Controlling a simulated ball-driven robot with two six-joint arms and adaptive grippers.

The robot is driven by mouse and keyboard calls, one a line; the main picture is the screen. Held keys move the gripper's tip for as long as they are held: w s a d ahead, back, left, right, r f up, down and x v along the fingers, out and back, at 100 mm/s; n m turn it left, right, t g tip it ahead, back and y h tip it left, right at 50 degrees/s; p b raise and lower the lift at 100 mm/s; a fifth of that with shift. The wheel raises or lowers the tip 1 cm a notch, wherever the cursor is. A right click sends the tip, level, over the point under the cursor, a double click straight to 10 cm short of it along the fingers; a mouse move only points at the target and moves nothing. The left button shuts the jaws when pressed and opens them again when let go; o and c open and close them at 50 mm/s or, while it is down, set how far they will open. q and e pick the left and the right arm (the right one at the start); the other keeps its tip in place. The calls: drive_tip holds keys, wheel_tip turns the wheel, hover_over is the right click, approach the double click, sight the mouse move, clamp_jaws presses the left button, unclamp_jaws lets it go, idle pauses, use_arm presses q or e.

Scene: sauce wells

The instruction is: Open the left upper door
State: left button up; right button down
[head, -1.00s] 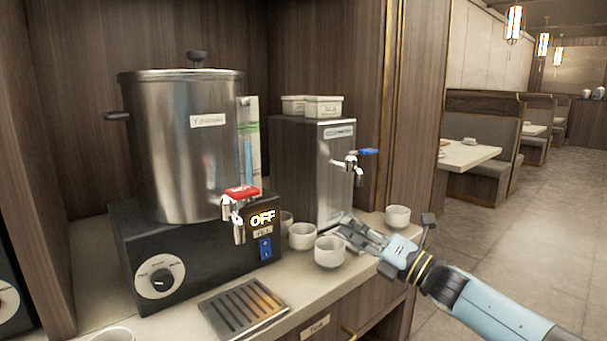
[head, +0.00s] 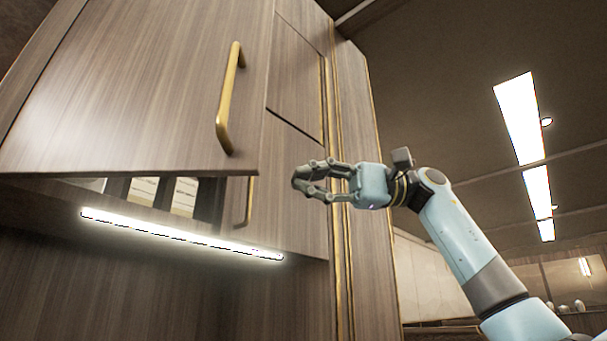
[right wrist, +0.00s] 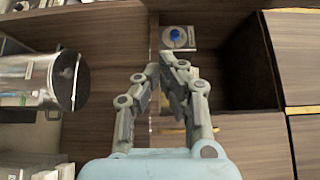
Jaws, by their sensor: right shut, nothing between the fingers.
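The left upper door (head: 140,90) is a brown wood-grain panel with a long brass handle (head: 230,98). It stands ajar, its free right edge swung out toward me. Below its lower edge, part of the cabinet inside shows. My right gripper (head: 299,181) is raised just right of the door's lower right corner, its fingers pointing left. It is shut and empty, and appears apart from the door and handle. In the right wrist view its fingertips (right wrist: 164,64) come together. My left gripper is not in view.
A second upper door (head: 285,215) with a brass handle (head: 245,200) appears closed behind the left one. Pale boxes (head: 185,193) stand inside the cabinet. A lit strip (head: 180,236) runs underneath. The right wrist view shows a metal urn (right wrist: 40,82). Open space lies to the right.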

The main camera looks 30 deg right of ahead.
sight(258, 163)
drive_tip(key=a+p, duration=0.1)
drive_tip(key=a, duration=0.2)
drive_tip(key=s+a+p, duration=0.1)
drive_tip(key=a+p, duration=0.1)
drive_tip(key=a, duration=0.1)
drive_tip(key=a+p, duration=0.1)
drive_tip(key=a, duration=0.2)
drive_tip(key=shift+s+r+p, duration=0.15)
drive_tip(key=shift+s+p, duration=0.1)
drive_tip(key=shift+p, duration=0.15)
drive_tip(key=shift+s, duration=0.1)
drive_tip(key=shift+a, duration=0.1)
